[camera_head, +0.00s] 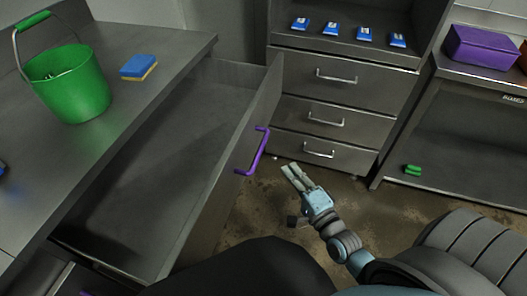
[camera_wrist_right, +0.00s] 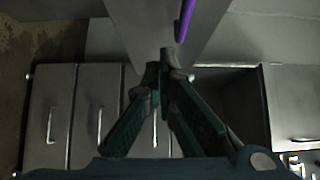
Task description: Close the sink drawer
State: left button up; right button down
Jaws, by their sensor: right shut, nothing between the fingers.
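The sink drawer (camera_head: 222,163) is pulled far out from under the counter at the left in the head view. Its grey interior looks empty. A purple handle (camera_head: 261,153) is on its outer front face; part of it also shows at the top of the right wrist view (camera_wrist_right: 184,20). My right gripper (camera_head: 289,169) is to the right of the handle, apart from it, over the floor. Its fingers are closed together with nothing between them, and they show in the right wrist view (camera_wrist_right: 165,56). My left gripper is not visible.
On the left counter stand a green bucket (camera_head: 72,88) and a blue and yellow sponge (camera_head: 139,67). A cabinet with several drawers (camera_head: 331,117) is behind my right gripper. At right, a shelf unit holds a purple box (camera_head: 482,46) and a green item (camera_head: 412,169).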

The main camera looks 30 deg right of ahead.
jog(key=b, duration=0.1)
send_near(255, 137)
jog(key=w+d, duration=0.2)
jog(key=d, duration=0.1)
jog(key=shift+w+a, duration=1.4)
jog(key=shift+a, duration=0.05)
